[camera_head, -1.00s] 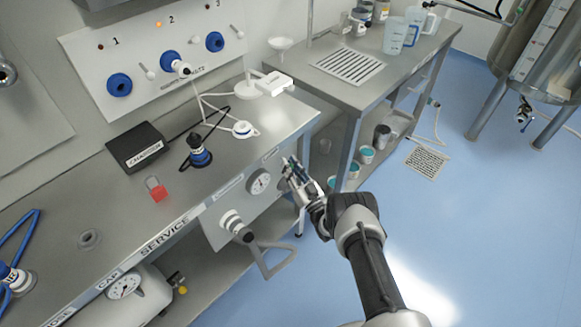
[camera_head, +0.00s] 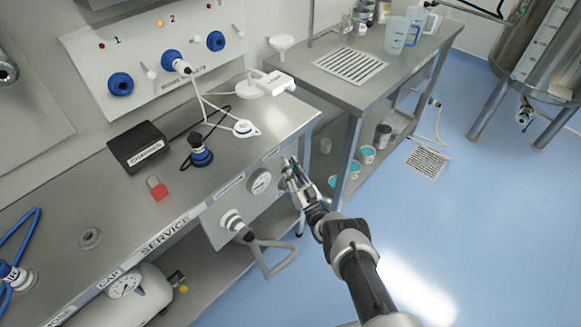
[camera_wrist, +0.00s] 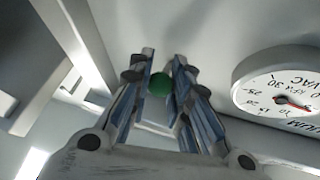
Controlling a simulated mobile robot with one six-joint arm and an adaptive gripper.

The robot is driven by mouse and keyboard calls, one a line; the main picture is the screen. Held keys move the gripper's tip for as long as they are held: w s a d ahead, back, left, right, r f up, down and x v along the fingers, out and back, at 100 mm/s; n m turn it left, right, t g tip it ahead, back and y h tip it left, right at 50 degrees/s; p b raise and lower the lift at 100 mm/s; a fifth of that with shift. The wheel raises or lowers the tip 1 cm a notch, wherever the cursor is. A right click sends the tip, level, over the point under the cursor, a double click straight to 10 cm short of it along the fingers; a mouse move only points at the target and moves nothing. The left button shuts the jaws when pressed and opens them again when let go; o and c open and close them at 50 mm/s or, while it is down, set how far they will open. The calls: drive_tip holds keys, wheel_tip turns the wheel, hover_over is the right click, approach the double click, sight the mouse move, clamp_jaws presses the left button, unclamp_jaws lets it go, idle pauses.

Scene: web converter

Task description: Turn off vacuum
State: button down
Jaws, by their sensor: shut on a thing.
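The vacuum gauge (camera_head: 260,181) is a round white dial on the front panel of the service bench. In the wrist view the gauge (camera_wrist: 283,88) shows on the right, marked VAC, with a red needle. My gripper (camera_head: 287,168) is at the panel, just right of the gauge. In the wrist view my gripper (camera_wrist: 160,75) has its two fingers on either side of a small round green knob (camera_wrist: 159,84) and is shut on it. The knob's base and any label beside it are hidden.
A valve with a bent hose (camera_head: 240,228) sits on the panel left of the gauge. The service bench (camera_head: 240,140) holds a black box (camera_head: 138,146) and a red padlock (camera_head: 158,189). A second steel table (camera_head: 375,90) stands right of the bench.

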drive_tip(key=c, duration=1.8)
unclamp_jaws()
drive_tip(key=shift+w+r, duration=0.1)
drive_tip(key=shift+r, duration=0.2)
drive_tip(key=shift+o, duration=0.4)
drive_tip(key=shift+f, duration=0.1)
drive_tip(key=v, duration=1.2)
drive_tip(key=shift+f, duration=0.1)
